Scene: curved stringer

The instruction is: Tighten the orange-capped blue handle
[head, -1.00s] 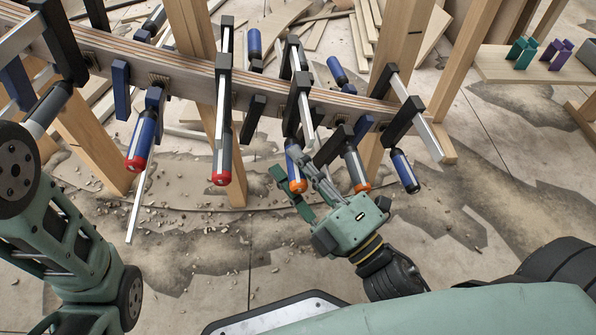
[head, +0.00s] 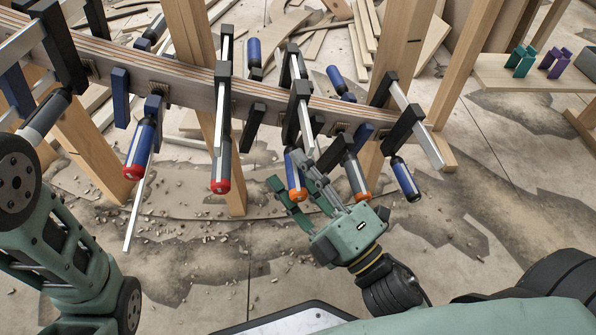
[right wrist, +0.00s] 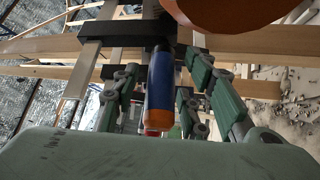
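The blue handle with an orange cap (head: 294,176) hangs from a clamp on the curved stringer (head: 190,68). In the right wrist view the same handle (right wrist: 160,88) points towards the camera, its orange cap at the near end. In the right wrist view gaps show between the handle and the fingers. The fingers partly cover the handle in the head view. My left gripper is not in view; only its arm shows at the left.
Red-capped handles (head: 139,150) hang further left, and a blue one (head: 406,180) to the right. Wooden posts (head: 400,50) stand at the stringer. Debris covers the floor.

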